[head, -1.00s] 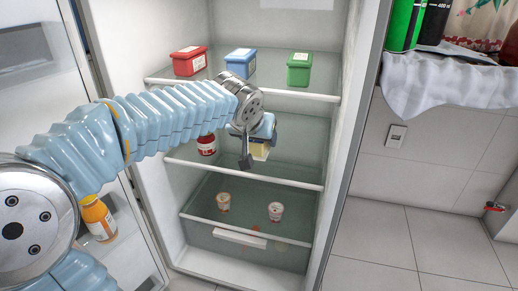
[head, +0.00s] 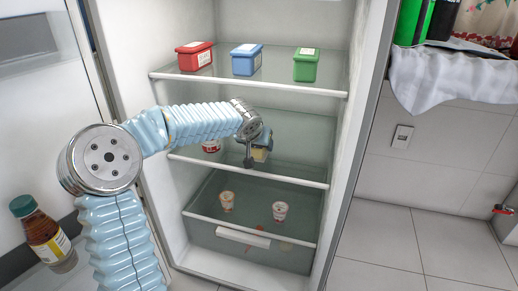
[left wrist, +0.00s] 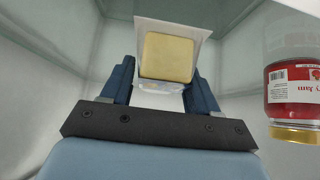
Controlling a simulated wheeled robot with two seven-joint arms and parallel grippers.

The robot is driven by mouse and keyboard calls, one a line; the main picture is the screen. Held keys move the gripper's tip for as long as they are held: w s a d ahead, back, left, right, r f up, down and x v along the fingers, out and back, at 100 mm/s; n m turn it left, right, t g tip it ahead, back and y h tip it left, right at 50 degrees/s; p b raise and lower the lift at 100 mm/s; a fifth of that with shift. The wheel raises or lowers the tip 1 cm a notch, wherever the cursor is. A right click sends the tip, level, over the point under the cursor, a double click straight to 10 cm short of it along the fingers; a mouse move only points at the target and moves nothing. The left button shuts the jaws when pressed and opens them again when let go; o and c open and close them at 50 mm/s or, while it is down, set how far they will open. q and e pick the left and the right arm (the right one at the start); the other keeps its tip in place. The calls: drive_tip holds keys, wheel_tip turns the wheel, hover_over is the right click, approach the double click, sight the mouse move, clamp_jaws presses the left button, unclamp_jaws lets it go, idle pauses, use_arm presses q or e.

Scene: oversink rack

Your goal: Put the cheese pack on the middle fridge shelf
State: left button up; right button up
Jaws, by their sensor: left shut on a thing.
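The cheese pack (left wrist: 168,58), a pale yellow block in a clear and white wrapper, is held between the two fingers of my left gripper (left wrist: 150,88). In the head view the cheese pack (head: 260,154) shows small at the end of my left arm, partly hidden by my left gripper (head: 256,152). It is inside the fridge, around the level of the middle shelf (head: 290,178). I cannot tell whether the pack touches the shelf. My right gripper is out of view.
Red (head: 194,56), blue (head: 246,59) and green (head: 306,65) boxes stand on the shelf above. The shelf's right side is clear.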

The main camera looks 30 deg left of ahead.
use_arm(q)
drive_tip(key=shift+f, duration=0.4)
drive_tip(key=shift+f, duration=0.1)
drive_tip(key=o, duration=1.5)
drive_tip(key=shift+c, duration=0.2)
drive_tip(key=shift+r, duration=0.25)
drive_tip(key=p+v, duration=0.2)
drive_tip(key=v, duration=0.9)
drive_tip(key=shift+s+r+p, duration=0.2)
drive_tip(key=shift+s+p, duration=0.1)
drive_tip(key=shift+s, duration=0.05)
drive_tip(key=shift+d, duration=0.1)
